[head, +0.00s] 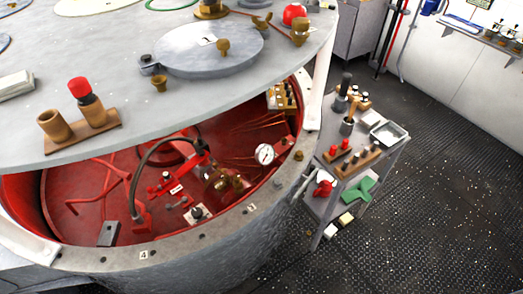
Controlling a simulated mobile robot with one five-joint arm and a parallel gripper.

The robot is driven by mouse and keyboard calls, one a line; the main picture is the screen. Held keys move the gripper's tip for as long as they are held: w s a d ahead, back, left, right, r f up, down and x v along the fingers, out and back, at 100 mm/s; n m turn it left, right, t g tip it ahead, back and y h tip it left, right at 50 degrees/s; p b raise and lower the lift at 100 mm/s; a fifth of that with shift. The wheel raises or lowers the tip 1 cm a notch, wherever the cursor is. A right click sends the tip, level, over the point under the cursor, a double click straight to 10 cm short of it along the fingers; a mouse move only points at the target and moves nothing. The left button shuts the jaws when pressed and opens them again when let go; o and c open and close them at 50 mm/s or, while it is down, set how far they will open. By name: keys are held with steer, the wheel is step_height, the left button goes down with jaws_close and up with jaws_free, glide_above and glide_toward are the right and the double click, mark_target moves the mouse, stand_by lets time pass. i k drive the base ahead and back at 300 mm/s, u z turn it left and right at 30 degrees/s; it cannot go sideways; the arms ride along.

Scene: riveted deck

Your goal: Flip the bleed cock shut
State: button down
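Under the raised grey lid, the red-lined vessel holds a cluster of fittings in the head view. A brass fitting (226,181) sits right of centre. A red piece (200,147) stands just up and left of it, by the end of a dark curved hose (150,150). A white tag (177,189) lies to the left. I cannot tell for sure which fitting is the bleed cock, or how its handle is turned. My gripper is not in view.
A white-faced gauge (265,154) is near the vessel's right rim (285,195). The grey lid (110,60) overhangs the opening and carries several fittings. A grey trolley (352,165) with tools stands close to the right. The dark floor (440,220) beyond it is open.

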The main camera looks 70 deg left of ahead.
mark_target(215, 165)
steer(key=i, duration=0.6)
steer(key=u, duration=1.3)
steer(key=k, duration=0.2)
steer(key=u, duration=2.6)
steer(key=i, duration=1)
steer(key=u, duration=0.35)
